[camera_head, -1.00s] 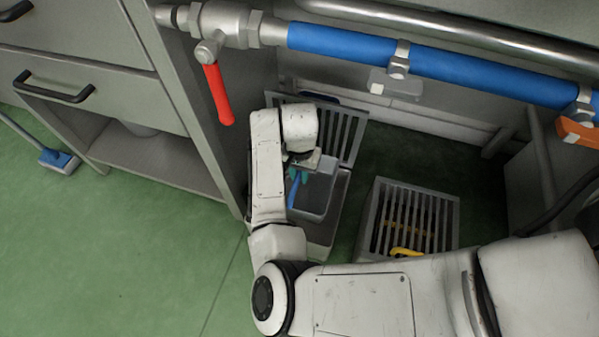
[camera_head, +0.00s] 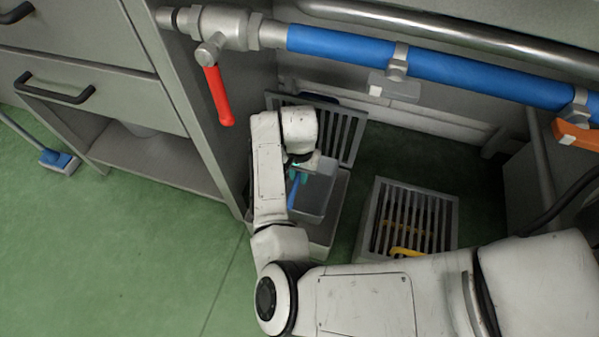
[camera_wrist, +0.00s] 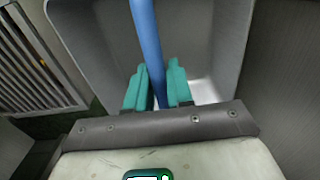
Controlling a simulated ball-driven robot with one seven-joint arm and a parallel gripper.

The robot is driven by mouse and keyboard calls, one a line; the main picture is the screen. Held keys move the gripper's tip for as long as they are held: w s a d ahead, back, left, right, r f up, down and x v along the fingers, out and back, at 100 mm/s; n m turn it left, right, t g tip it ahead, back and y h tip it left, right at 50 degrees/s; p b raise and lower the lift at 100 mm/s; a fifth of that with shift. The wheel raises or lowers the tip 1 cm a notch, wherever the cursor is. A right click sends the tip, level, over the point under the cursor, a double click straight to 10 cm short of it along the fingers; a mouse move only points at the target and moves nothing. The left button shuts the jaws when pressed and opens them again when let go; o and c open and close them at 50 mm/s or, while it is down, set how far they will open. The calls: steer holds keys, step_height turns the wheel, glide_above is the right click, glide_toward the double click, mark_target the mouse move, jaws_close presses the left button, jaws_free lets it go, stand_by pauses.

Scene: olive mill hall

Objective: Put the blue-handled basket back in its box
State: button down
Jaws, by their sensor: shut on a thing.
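The grey basket (camera_head: 317,194) with its blue handle (camera_head: 293,194) hangs below my gripper (camera_head: 302,170) in the head view. My teal fingers are shut on the handle. In the wrist view, the blue handle (camera_wrist: 148,45) runs between the fingertips (camera_wrist: 158,84), with the basket's grey walls (camera_wrist: 205,35) around and beyond them. A pale grey floor box (camera_head: 342,192) lies around or under the basket. My arm hides its left side. I cannot tell how deep the basket sits in it.
A slatted grate (camera_head: 345,134) leans behind the box. To the right, another grate (camera_head: 451,222) covers a pit with a yellow handle (camera_head: 408,253) beneath. A cabinet (camera_head: 195,130) stands close on the left. A blue pipe (camera_head: 450,72) and red lever (camera_head: 217,97) are above.

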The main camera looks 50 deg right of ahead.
mark_target(300, 192)
steer(key=shift+f+b, duration=1.35)
steer(key=shift+f, duration=2.3)
steer(key=shift+f, duration=0.1)
steer(key=shift+f, duration=2.3)
steer(key=shift+f, duration=0.1)
steer(key=shift+f, duration=1.45)
